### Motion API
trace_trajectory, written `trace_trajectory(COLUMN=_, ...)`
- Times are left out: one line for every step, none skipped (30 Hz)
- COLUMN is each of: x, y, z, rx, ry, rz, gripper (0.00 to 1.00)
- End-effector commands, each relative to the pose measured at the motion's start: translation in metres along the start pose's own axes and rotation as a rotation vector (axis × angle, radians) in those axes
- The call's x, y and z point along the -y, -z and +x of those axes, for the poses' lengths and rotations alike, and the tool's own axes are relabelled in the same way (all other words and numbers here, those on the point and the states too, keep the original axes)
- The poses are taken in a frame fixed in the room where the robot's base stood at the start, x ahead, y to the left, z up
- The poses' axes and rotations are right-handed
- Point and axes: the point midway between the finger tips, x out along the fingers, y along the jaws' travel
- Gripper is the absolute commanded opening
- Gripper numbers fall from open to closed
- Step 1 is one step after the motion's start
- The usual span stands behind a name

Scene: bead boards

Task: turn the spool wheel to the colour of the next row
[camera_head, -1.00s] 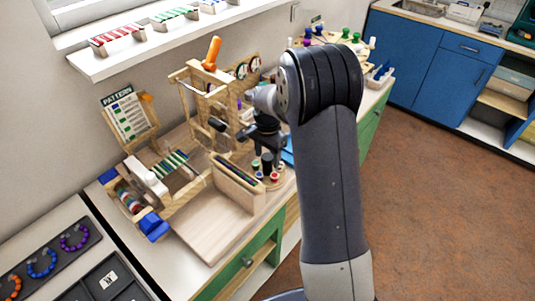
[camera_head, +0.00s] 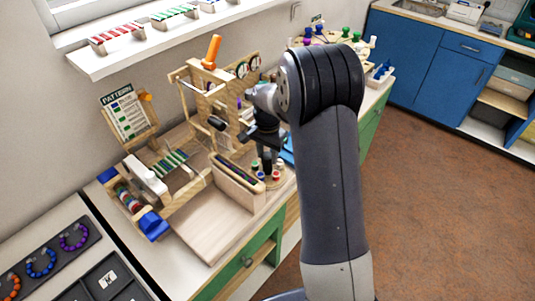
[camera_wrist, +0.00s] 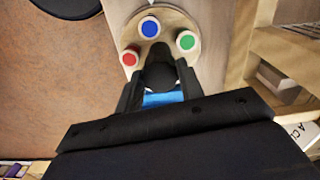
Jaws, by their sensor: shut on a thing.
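The spool wheel (camera_head: 268,181) is a round wooden disc with coloured spools, at the right end of the bench. In the wrist view, blue (camera_wrist: 149,27), green (camera_wrist: 186,40) and red (camera_wrist: 130,58) spools show around its far rim (camera_wrist: 172,15). My gripper (camera_wrist: 160,82) is shut on the dark round knob (camera_wrist: 158,72) at the wheel's middle. The wheel's near side is hidden by my gripper. The pattern card (camera_head: 127,114) stands tilted at the back left, with coloured rows too small to read surely.
A wooden frame with an orange handle (camera_head: 212,50) stands close behind the wheel. A wooden tray (camera_head: 207,222) and a beading loom (camera_head: 168,172) lie to the left. A shelf (camera_head: 110,62) hangs above. The floor at right is clear.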

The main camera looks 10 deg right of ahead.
Motion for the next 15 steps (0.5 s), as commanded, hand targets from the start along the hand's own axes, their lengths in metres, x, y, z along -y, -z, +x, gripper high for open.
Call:
trace_trajectory(x=0.0001, y=0.0000, z=0.0006, rx=0.000, ry=0.000, rz=-0.035, gripper=0.13)
trace_trajectory(x=0.0002, y=0.0000, z=0.0006, rx=0.000, ry=0.001, rz=-0.059, gripper=0.13)
trace_trajectory(x=0.0002, y=0.0000, z=0.0006, rx=-0.001, ry=0.001, rz=-0.093, gripper=0.13)
trace_trajectory(x=0.0002, y=0.0000, z=0.0006, rx=-0.001, ry=0.001, rz=-0.120, gripper=0.13)
trace_trajectory(x=0.0003, y=0.0000, z=0.0006, rx=-0.001, ry=0.001, rz=-0.148, gripper=0.13)
trace_trajectory(x=0.0003, y=0.0001, z=0.0006, rx=-0.001, ry=0.001, rz=-0.185, gripper=0.13)
trace_trajectory(x=0.0003, y=0.0000, z=0.0006, rx=-0.001, ry=0.001, rz=-0.214, gripper=0.13)
trace_trajectory(x=0.0003, y=0.0000, z=0.0006, rx=-0.001, ry=0.001, rz=-0.243, gripper=0.13)
trace_trajectory(x=0.0003, y=0.0001, z=0.0005, rx=-0.001, ry=0.001, rz=-0.281, gripper=0.13)
trace_trajectory(x=0.0003, y=0.0000, z=0.0005, rx=-0.001, ry=0.001, rz=-0.309, gripper=0.13)
trace_trajectory(x=0.0003, y=0.0000, z=0.0005, rx=-0.001, ry=0.001, rz=-0.338, gripper=0.13)
trace_trajectory(x=0.0002, y=0.0000, z=0.0005, rx=-0.001, ry=0.001, rz=-0.376, gripper=0.13)
trace_trajectory(x=0.0002, y=0.0000, z=0.0005, rx=-0.001, ry=0.001, rz=-0.404, gripper=0.13)
trace_trajectory(x=0.0002, y=-0.0001, z=0.0005, rx=-0.001, ry=0.000, rz=-0.433, gripper=0.13)
trace_trajectory(x=0.0002, y=-0.0001, z=0.0005, rx=-0.001, ry=0.000, rz=-0.471, gripper=0.13)
